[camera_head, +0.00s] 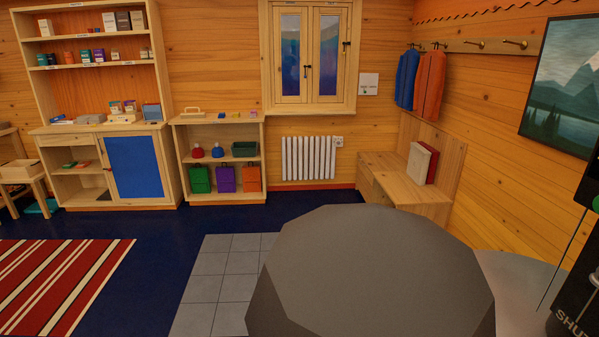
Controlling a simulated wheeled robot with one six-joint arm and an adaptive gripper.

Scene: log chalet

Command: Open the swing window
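The swing window (308,55) is in the far wall, a little right of the middle of the head view. It has a light wood frame and two narrow casements with bluish glass. Both casements look shut. My gripper is not in view. Part of my own body fills the lower right and hides the floor there.
A white radiator (308,158) hangs below the window. A low shelf (222,190) with colored boxes stands to its left, a wooden bench (398,182) to its right. Coats (428,84) hang above the bench. The blue floor (150,222) is clear between the striped rug (60,275) and the shelves.

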